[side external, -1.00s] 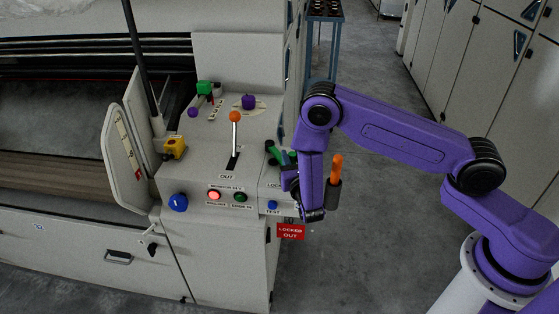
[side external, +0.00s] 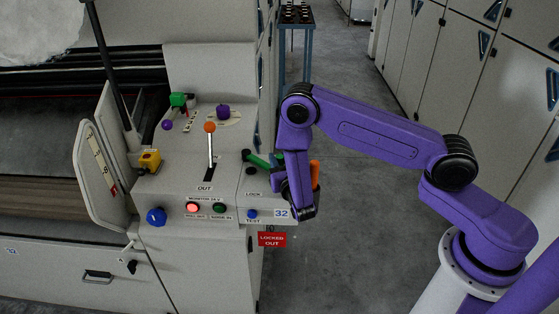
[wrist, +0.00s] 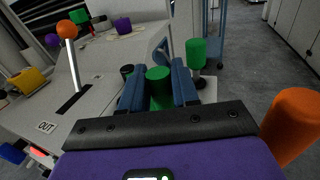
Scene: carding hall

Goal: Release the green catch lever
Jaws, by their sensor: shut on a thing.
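The green catch lever (side external: 259,161) sticks out from a black pivot at the right side of the machine's grey control panel, near the word LOCK. In the wrist view its green grip (wrist: 158,86) stands between the blue fingers of my gripper (wrist: 158,92). My gripper (side external: 281,172) is shut on this grip at the panel's right edge. The lever's far end is hidden by my gripper in the side view.
An orange-topped lever (side external: 210,145) rises from a slot marked OUT. A second green knob (wrist: 195,53) stands on a stem beside my fingers. An orange handle (wrist: 294,122) is close at right. A red LOCKED OUT sign (side external: 271,239) hangs below. Floor at right is clear.

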